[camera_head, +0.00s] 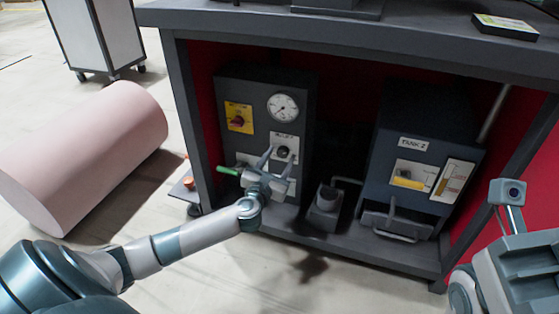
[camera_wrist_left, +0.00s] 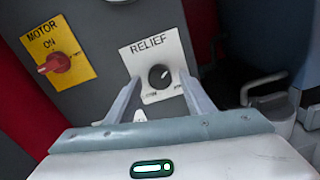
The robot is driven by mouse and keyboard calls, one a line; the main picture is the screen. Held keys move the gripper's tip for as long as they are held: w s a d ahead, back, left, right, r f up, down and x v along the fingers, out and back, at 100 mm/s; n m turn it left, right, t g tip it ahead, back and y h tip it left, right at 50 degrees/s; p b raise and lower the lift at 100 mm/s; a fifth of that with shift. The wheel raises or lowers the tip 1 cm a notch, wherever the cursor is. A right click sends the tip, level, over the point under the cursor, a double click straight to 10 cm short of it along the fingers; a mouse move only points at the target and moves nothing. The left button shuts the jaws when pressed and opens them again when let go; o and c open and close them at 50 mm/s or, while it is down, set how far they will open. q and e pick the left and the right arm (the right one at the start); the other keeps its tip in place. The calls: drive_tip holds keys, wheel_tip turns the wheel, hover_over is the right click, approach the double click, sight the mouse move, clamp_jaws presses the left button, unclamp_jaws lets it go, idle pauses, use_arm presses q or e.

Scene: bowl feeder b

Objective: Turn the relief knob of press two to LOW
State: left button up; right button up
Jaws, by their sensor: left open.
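The relief knob (camera_head: 282,152) is a small black round knob on a white plate on the dark press panel. It also shows in the left wrist view (camera_wrist_left: 160,76), under the word RELIEF, with a light mark towards its upper right. Small labels sit below it, too blurred to read surely. My left gripper (camera_head: 279,153) is open, its fingers pointing at the plate. In the left wrist view its fingertips (camera_wrist_left: 159,78) stand on either side of the knob; I cannot tell whether they touch it. My right gripper is not visible; part of my right arm shows at lower right.
A yellow MOTOR plate with a red switch (camera_wrist_left: 59,63) is left of the knob, and a gauge (camera_head: 283,107) above it. A green-tipped lever (camera_head: 229,171) is beside my left gripper. A TANK 2 unit (camera_head: 377,150) stands right. The bench top (camera_head: 330,27) overhangs the panel.

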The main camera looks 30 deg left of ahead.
use_arm(q)
drive_tip(key=c, duration=1)
drive_tip(key=shift+c, duration=0.2)
